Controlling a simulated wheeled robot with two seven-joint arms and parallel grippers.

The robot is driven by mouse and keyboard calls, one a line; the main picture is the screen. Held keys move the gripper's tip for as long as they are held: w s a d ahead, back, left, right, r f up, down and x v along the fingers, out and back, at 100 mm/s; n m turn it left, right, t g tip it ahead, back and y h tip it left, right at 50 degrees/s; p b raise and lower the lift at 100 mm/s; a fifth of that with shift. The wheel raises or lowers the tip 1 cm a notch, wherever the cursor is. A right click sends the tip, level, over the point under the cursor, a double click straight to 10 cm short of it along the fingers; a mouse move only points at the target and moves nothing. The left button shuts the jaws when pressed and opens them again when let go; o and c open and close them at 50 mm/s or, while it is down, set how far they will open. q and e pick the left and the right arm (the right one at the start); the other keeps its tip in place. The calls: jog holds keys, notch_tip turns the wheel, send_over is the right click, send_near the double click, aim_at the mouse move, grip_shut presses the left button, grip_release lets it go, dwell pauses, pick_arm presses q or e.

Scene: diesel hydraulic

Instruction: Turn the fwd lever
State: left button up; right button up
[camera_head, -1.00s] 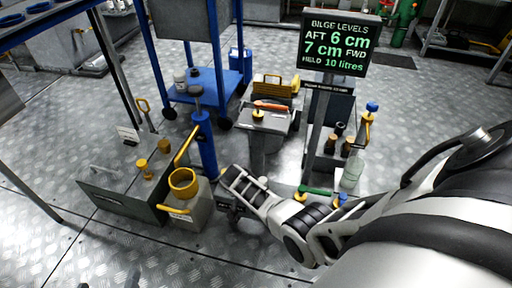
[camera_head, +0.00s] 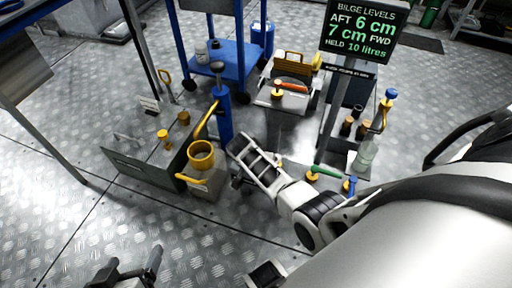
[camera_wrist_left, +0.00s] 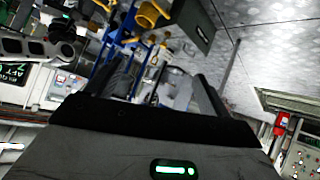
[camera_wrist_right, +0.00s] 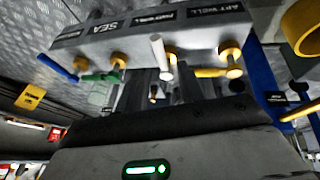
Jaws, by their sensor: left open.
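The valve block carries a row of coloured levers and labels in the right wrist view. A white lever (camera_wrist_right: 161,55) stands by the middle label, which seems to read FWD WELL. A green lever (camera_wrist_right: 100,76) and a blue lever (camera_wrist_right: 58,66) are left of it, a yellow lever (camera_wrist_right: 215,72) right of it. My right gripper (camera_wrist_right: 162,82) has its dark fingers close to the white lever; whether they touch it is unclear. In the head view, my right arm hides much of the block. My left gripper (camera_head: 130,268) is open and empty, low over the floor.
A grey-green box (camera_head: 140,178) with yellow knobs and a container with a yellow ring (camera_head: 201,155) stand left of the right gripper. A blue trolley (camera_head: 232,60) and the bilge level screen (camera_head: 358,32) are behind. The floor at front left is clear.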

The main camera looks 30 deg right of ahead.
pick_arm(q)
jog(key=shift+t+y, duration=0.3)
jog(key=shift+t, duration=0.2)
jog(key=r+p, duration=0.1)
jog(key=a+r+p, duration=0.1)
jog(key=r, duration=0.1)
jog(key=r+p, duration=0.1)
jog(key=r, duration=0.1)
jog(key=shift+s+a+r, duration=0.2)
jog(key=shift+s+r, duration=0.05)
jog(key=shift+s, duration=0.05)
pick_arm(e)
jog(key=v, duration=0.8)
jog(key=shift+r, duration=0.3)
jog(key=shift+a, duration=0.1)
